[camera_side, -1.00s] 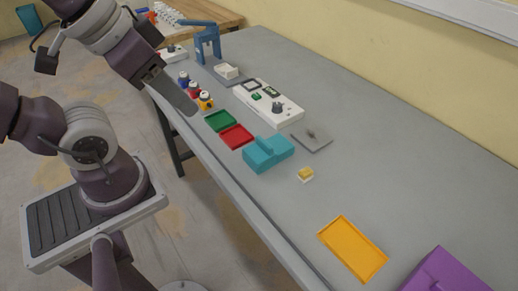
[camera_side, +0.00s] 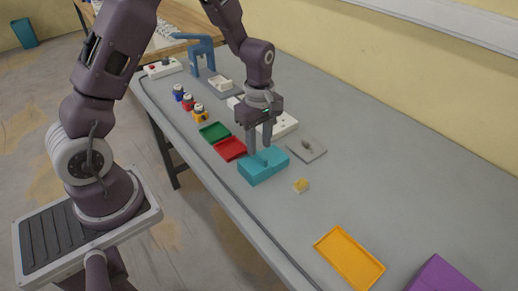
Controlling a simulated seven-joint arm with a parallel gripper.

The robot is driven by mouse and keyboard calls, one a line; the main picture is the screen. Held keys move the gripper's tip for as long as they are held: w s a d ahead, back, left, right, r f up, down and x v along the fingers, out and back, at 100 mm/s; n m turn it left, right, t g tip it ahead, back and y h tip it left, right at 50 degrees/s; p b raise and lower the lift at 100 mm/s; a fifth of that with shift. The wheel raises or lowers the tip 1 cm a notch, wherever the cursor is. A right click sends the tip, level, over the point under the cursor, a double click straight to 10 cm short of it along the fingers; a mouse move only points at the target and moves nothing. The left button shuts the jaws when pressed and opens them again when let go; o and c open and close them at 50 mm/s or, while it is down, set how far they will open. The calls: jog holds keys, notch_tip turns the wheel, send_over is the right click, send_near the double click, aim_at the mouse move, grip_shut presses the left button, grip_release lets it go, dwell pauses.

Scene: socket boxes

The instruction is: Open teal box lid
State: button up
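The teal box (camera_side: 264,172) sits on the grey table with its lid on, closed. A raised handle shows on top of the lid, partly hidden by my fingers. My gripper (camera_side: 259,150) points down directly over the box. Its two fingers are spread apart, with the tips close to the lid near the handle. I cannot tell whether they touch it.
A red tray (camera_side: 230,149) and a green tray (camera_side: 214,132) lie left of the box. A grey plate (camera_side: 306,149) and a small yellow-topped block (camera_side: 300,186) lie to the right. An orange tray (camera_side: 349,259) and a purple box (camera_side: 440,276) are nearer the front.

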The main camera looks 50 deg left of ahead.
aim_at(254, 161)
jog(key=shift+f, duration=1.35)
grip_shut()
dwell(0.3)
